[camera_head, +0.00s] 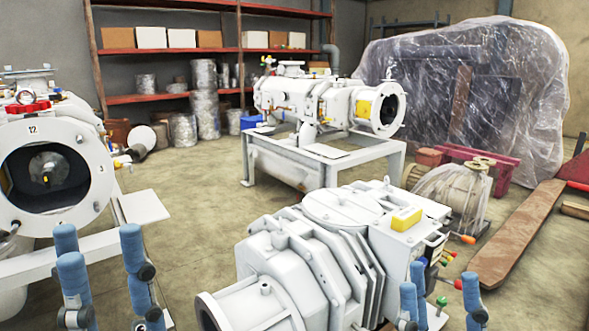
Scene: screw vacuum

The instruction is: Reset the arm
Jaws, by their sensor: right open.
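My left gripper (100,246) stands at the bottom left with its blue-padded fingers upright and spread apart. Nothing shows between them. It appears in front of the white vacuum machine at the left (82,136). My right gripper (441,282) is at the bottom right, also with blue fingers upright, spread apart and empty. It appears beside the right end of the near white ribbed vacuum machine (300,250). Both arms behind the grippers are out of frame.
Another white vacuum machine (330,100) rests on a white metal stand (330,152) further back. A plastic-wrapped bulk (470,90) fills the back right. Red shelves (165,97) line the back wall. A rusty plank (515,240) lies at the right. Open floor (205,195) lies between the machines.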

